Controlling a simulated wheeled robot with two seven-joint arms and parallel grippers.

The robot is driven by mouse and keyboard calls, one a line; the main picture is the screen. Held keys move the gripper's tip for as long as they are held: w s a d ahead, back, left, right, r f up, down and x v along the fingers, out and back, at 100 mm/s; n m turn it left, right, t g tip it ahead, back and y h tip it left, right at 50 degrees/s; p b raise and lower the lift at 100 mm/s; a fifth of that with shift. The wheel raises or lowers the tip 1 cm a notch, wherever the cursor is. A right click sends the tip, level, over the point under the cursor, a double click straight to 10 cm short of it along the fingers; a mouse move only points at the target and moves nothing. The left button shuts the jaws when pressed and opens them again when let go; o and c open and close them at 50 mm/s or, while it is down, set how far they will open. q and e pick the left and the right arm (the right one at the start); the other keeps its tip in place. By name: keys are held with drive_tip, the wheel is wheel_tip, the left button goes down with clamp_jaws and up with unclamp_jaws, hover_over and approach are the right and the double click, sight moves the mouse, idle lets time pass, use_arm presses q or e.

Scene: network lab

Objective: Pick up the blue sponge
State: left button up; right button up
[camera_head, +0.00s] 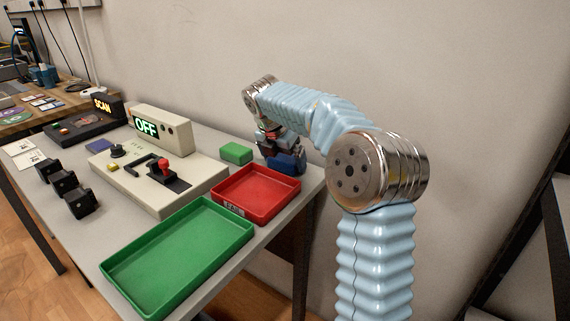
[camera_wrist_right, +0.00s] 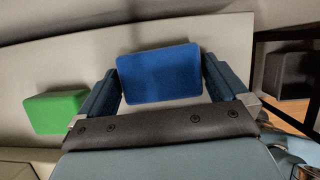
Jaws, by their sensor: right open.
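The blue sponge (camera_wrist_right: 160,74) is a flat blue block on the grey table, between the two fingers of my right gripper (camera_wrist_right: 162,88) in the right wrist view. The fingers stand open on either side of it, with a narrow gap visible at the right. In the head view my right gripper (camera_head: 284,160) is low over the back right corner of the table. A blue patch shows there, but I cannot separate sponge from gripper. My left gripper is not in view.
A green sponge (camera_head: 236,153) lies left of my right gripper. A red tray (camera_head: 290,196) and a green tray (camera_head: 246,241) lie in front. A wall is behind.

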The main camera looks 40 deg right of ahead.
sight(285, 156)
drive_tip(key=c, duration=0.7)
drive_tip(key=shift+o, duration=0.2)
drive_tip(key=shift+r, duration=0.5)
drive_tip(key=v, duration=0.3)
drive_tip(key=shift+w+d+r, duration=0.15)
drive_tip(key=shift+w+d, duration=0.1)
drive_tip(key=s+a+r, duration=0.1)
drive_tip(key=a+r, duration=0.8)
drive_tip(key=a, duration=0.4)
drive_tip(key=shift+a, duration=0.2)
